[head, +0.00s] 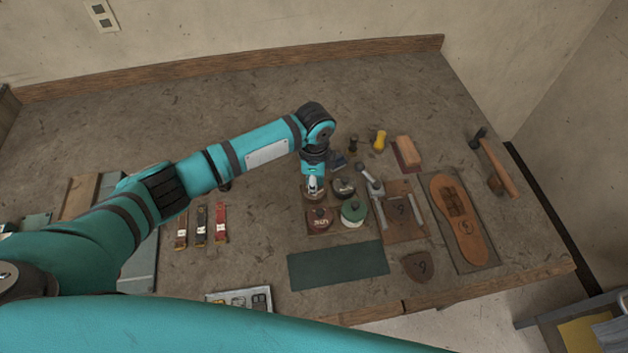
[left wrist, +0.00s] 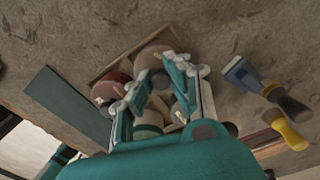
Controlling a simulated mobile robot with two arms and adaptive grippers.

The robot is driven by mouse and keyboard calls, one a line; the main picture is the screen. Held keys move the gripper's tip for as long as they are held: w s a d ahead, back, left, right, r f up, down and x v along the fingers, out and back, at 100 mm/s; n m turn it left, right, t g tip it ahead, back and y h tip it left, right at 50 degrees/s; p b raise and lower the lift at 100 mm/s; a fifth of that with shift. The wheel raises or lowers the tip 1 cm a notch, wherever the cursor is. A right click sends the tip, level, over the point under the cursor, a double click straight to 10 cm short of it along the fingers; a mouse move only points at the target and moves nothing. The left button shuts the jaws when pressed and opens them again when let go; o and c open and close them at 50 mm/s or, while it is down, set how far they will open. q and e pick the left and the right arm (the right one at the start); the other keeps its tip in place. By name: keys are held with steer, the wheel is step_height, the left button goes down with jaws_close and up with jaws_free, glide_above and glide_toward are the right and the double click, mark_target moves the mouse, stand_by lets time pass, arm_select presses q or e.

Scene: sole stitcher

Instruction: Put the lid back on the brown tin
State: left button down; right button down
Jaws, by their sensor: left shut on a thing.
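The brown tin (head: 314,195) stands in the back left of a shallow tray, mostly hidden under my left gripper (head: 314,182) in the head view. In the left wrist view a round brown top (left wrist: 153,58) shows between and just beyond the fingertips of my left gripper (left wrist: 158,76). The fingers are apart at the width of what they hold, which looks like the brown lid. I cannot tell whether the lid touches the tin's rim.
A red tin (head: 319,219), a green tin (head: 353,212) and a dark tin (head: 343,187) stand close by in the tray. A small metal-armed tool (head: 370,180) is just right. A dark green mat (head: 338,265) lies in front. Bare table lies behind.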

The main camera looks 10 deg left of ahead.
stand_by(0.3)
arm_select(q)
steer(key=c, duration=0.7)
jaws_free()
step_height(320, 180, up, 5)
steer(key=p, duration=0.5)
steer(key=shift+r+p, duration=0.75)
steer(key=shift+r, duration=0.25)
jaws_close()
